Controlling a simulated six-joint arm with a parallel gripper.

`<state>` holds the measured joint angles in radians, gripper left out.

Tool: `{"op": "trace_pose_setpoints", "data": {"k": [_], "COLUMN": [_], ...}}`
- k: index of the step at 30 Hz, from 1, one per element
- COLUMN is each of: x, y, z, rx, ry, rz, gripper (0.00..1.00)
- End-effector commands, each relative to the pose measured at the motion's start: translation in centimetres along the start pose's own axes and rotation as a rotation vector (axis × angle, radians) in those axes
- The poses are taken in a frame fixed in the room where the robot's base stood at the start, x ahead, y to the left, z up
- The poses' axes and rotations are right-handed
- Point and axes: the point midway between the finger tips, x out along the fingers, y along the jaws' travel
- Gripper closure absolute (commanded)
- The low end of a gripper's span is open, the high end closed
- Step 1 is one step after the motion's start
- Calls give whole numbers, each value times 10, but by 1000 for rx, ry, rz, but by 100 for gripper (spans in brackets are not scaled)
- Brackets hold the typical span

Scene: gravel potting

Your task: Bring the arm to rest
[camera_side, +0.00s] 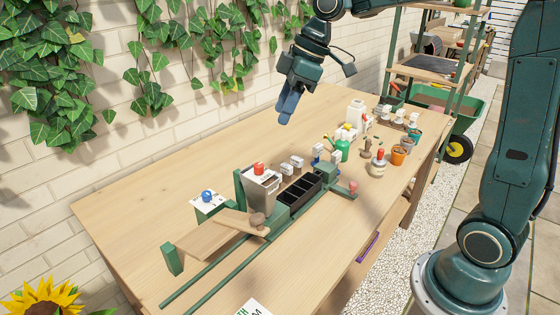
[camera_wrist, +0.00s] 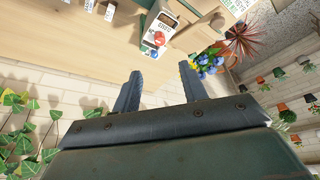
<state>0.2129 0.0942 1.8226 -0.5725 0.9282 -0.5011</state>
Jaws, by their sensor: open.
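My gripper (camera_side: 287,108) hangs in the air over the back part of the wooden table, well above its top and near the brick wall. In the wrist view my gripper (camera_wrist: 160,90) has its two blue fingers apart with nothing between them. On the table (camera_side: 150,205) a green rail fixture (camera_side: 215,268) holds a grey hopper (camera_side: 262,190) with a red knob on top. A black tray with compartments (camera_side: 300,192) sits beside the hopper. A round brown stone-like piece (camera_side: 257,219) is at the hopper's foot, by a wooden ramp (camera_side: 215,232).
Bottles and small pots (camera_side: 397,155) crowd the table's right end. Ivy (camera_side: 45,70) hangs on the wall (camera_side: 130,150). The table's back left area is clear.

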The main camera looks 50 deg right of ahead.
Motion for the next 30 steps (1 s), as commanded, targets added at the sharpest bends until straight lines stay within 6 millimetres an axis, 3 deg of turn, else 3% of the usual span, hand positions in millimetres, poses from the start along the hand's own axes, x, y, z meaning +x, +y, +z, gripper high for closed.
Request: {"op": "trace_pose_setpoints", "data": {"k": [8, 14, 30], "x": [-4, -17, -51], "y": [-7, -27, -108], "z": [2, 12, 80], "rx": [19, 90, 423], "ry": [-1, -2, 26], "rz": [12, 50, 214], "gripper": [57, 57, 57]}}
